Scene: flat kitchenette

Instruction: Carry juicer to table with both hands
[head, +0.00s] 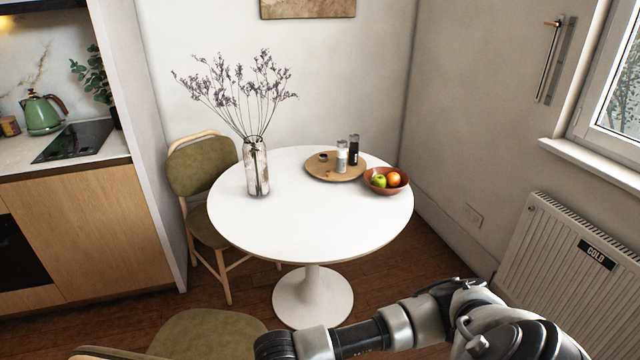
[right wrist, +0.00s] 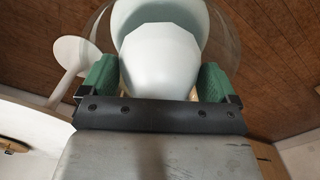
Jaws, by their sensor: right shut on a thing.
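The round white table (head: 300,225) stands in the middle of the head view, and its top has bare room at the front and left. It also shows at the left edge of the right wrist view (right wrist: 82,52). The juicer (right wrist: 160,60), a pale rounded body with a clear rim around it, fills the top middle of the right wrist view. My right gripper (right wrist: 157,82) is shut on it, with a green finger on each side. In the head view my right arm reaches in from the lower right, its gripper out of frame. My left gripper is in neither view.
On the table are a vase of dried flowers (head: 256,168), a round wooden tray (head: 322,173) with shakers, and a fruit bowl (head: 386,188). Olive chairs stand at the left (head: 203,170) and front left (head: 205,335). A radiator (head: 560,245) is at the right.

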